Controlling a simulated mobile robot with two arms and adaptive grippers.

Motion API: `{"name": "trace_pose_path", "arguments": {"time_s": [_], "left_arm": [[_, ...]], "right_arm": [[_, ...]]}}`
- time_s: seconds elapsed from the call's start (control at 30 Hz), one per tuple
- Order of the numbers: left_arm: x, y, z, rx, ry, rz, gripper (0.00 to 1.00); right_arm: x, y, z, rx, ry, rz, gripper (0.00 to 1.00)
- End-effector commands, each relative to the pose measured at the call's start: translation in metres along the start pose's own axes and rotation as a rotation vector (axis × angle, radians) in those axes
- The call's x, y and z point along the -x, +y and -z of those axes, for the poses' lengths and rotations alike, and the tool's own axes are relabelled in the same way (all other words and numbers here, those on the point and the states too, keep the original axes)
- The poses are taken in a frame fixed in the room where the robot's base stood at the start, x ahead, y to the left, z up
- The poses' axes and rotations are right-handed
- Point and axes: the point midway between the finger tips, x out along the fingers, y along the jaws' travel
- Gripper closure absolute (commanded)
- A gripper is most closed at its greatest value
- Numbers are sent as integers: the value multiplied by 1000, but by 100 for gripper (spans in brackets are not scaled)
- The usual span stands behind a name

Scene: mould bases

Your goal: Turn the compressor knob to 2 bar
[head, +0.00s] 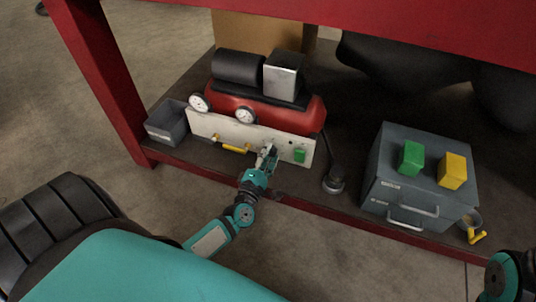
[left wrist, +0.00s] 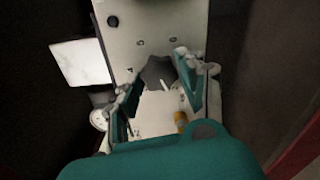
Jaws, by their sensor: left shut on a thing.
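The red compressor (head: 293,118) stands on the lower shelf, with a pale control panel (head: 232,133) along its front. My left gripper (head: 268,153) is at the right half of this panel and hides the knob there in the head view. In the left wrist view, a dark knob (left wrist: 157,72) with lobed edges sits on the panel between the fingers of my left gripper (left wrist: 160,76), which is shut on it. Two round gauges show, one at the left end (head: 199,103) and one near the middle (head: 246,116). The scale and the set pressure are not readable. My right gripper is not in view.
Yellow handles (head: 236,149) and a green button (head: 299,156) are on the panel. A grey bin (head: 165,128) stands left. A grey case (head: 383,163) with green and yellow blocks stands right. The red tabletop edge (head: 330,18) hangs above; a red post (head: 105,80) is at left.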

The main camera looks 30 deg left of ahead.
Motion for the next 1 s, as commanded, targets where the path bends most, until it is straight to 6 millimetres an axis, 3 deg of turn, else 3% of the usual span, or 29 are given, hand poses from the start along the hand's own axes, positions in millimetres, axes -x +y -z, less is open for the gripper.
{"name": "trace_pose_path", "arguments": {"time_s": [0.3, 0.8, 0.83, 1.0], "left_arm": [[-1, 0, 1, 108, 1, -1, 93], [-1, 0, 1, 127, 2, -1, 93], [-1, 0, 1, 126, 2, -1, 59], [0, 0, 1, 126, 1, -1, 37]], "right_arm": [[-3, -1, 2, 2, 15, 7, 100], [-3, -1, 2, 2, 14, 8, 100], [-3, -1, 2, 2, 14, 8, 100], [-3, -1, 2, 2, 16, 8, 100]]}}
